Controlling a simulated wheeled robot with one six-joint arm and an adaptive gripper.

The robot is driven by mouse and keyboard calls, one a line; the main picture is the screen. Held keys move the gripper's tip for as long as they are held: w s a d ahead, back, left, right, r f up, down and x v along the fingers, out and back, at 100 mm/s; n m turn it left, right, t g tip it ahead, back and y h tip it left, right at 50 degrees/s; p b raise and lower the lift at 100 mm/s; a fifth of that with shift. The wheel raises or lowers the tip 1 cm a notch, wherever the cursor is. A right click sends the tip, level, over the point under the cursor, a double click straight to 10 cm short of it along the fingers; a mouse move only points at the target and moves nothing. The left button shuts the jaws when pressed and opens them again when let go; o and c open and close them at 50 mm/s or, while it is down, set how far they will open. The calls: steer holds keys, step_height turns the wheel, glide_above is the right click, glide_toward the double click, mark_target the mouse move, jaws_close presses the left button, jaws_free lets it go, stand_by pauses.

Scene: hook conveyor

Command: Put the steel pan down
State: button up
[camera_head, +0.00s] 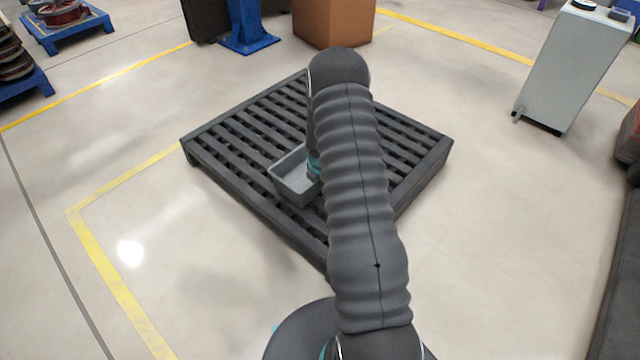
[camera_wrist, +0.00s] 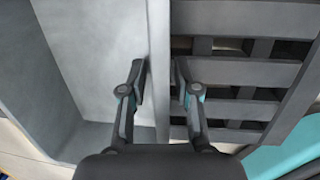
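The steel pan (camera_head: 289,183) is a grey open box, seen at the front left of the dark slatted pallet (camera_head: 222,164) in the head view. It looks level and empty, at or very near the slats; I cannot tell whether its underside touches them. In the wrist view the pan (camera_wrist: 95,60) fills the left side, and its upright wall runs between the two fingers of my gripper (camera_wrist: 161,85). One finger is inside the pan, the other outside, both close against the wall. In the head view my arm hides the gripper and the pan's right side.
Yellow floor lines (camera_head: 105,262) run left of the pallet. A brown box (camera_head: 335,22) and a blue stand (camera_head: 247,30) are behind it. A grey cabinet (camera_head: 572,70) stands at the right. The floor around the pallet is clear.

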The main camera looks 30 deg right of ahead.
steer(key=shift+r, duration=0.1)
steer(key=s+a+r+m+t, duration=0.1)
steer(key=s+a+r+m, duration=0.3)
steer(key=r, duration=0.9)
steer(key=s+a+r+m+p, duration=0.1)
steer(key=s+a+r+m, duration=0.3)
steer(key=r, duration=0.8)
steer(key=s+a+r+m+t, duration=0.1)
steer(key=s+a+r+m, duration=0.3)
steer(key=r, duration=0.9)
steer(key=s+a+r+m, duration=0.2)
steer(key=s+a+m, duration=0.1)
steer(key=s, duration=0.4)
steer(key=s+a+r+m+t, duration=0.1)
steer(key=s+a+r+m, duration=0.2)
steer(key=s, duration=0.4)
steer(key=s+a+r+m+y, duration=0.1)
steer(key=s+a+r+m, duration=0.1)
steer(key=s, duration=0.5)
steer(key=shift+s+a+r+m+t, duration=0.15)
steer(key=shift+s+a+m+t, duration=0.15)
steer(key=shift+a+m, duration=0.5)
